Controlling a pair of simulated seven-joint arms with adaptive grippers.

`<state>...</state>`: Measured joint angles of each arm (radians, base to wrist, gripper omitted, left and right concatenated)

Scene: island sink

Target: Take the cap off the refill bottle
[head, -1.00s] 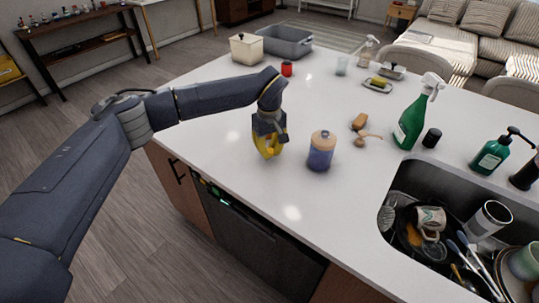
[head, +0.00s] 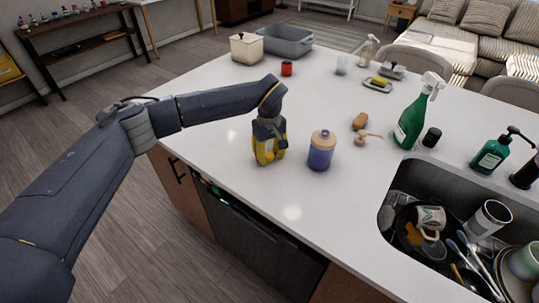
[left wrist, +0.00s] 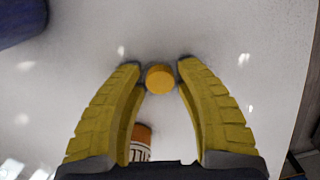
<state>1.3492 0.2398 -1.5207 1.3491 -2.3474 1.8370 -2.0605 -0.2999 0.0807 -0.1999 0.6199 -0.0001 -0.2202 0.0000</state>
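My left gripper (head: 266,162) has yellow fingers and points down over the white counter, left of a blue jar with a tan lid (head: 320,151). In the left wrist view its fingers (left wrist: 161,70) are apart. A round orange-yellow cap (left wrist: 160,79) shows between the fingertips, close to both. I cannot tell whether they touch it, or whether it sits on a bottle. An orange and white labelled thing (left wrist: 141,140), perhaps the refill bottle, shows partly between the finger bases. The gripper hides this spot in the head view. My right gripper is not in view.
A green spray bottle (head: 411,125) and a dark small cylinder (head: 431,138) stand to the right. A wooden scrubber (head: 361,138) lies nearer. The sink (head: 391,212) holds dishes. The counter's front edge is close to the gripper.

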